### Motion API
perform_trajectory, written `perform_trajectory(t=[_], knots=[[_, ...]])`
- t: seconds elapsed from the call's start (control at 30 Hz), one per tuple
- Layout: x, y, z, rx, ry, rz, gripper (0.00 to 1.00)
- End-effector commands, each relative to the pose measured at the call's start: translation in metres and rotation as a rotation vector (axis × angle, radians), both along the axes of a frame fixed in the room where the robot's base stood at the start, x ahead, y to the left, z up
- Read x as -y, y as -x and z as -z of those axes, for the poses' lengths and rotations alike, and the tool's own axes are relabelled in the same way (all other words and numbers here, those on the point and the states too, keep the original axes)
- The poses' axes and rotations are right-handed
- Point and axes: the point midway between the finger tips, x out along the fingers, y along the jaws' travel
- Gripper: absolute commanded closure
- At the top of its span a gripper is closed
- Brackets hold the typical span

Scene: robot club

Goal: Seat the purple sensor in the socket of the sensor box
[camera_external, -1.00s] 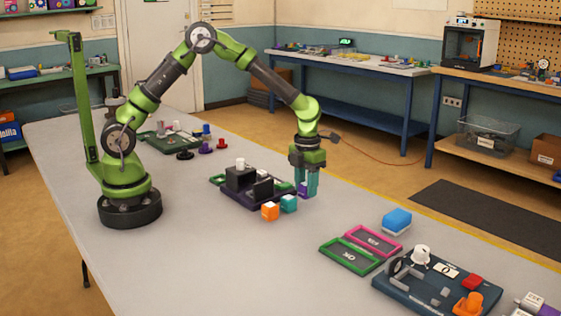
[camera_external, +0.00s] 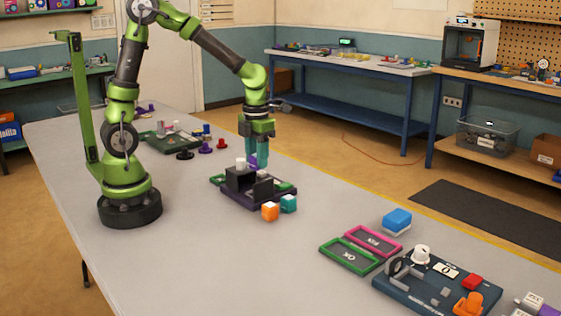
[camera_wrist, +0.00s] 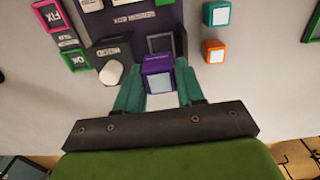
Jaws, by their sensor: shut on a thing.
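The purple sensor (camera_wrist: 158,66), a small purple block with a pale face, is between the teal fingers of my gripper (camera_wrist: 160,92) in the wrist view. My gripper (camera_external: 254,163) is shut on it and holds it above the far side of the sensor box (camera_external: 232,197). The sensor also shows in the external view (camera_external: 251,160), partly hidden by the fingers. The sensor box (camera_wrist: 128,22) is dark purple with raised black parts and a white knob (camera_wrist: 111,72). A grey-framed square recess (camera_wrist: 161,42) shows just beyond the sensor. I cannot tell whether the sensor touches the box.
An orange cube (camera_external: 270,211) and a teal cube (camera_external: 288,203) stand just in front of the box. Green and pink trays (camera_external: 346,257), a blue block (camera_external: 397,220) and a dark board (camera_external: 400,290) lie to the right. The table between is clear.

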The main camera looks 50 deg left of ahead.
Motion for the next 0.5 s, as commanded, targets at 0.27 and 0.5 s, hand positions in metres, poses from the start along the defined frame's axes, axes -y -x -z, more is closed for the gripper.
perform_trajectory(t=[0.27,0.5], knots=[[0.000,0.006,0.021,-0.007,0.010,0.025,0.91],[0.001,0.006,0.040,-0.007,0.011,0.024,0.91]])
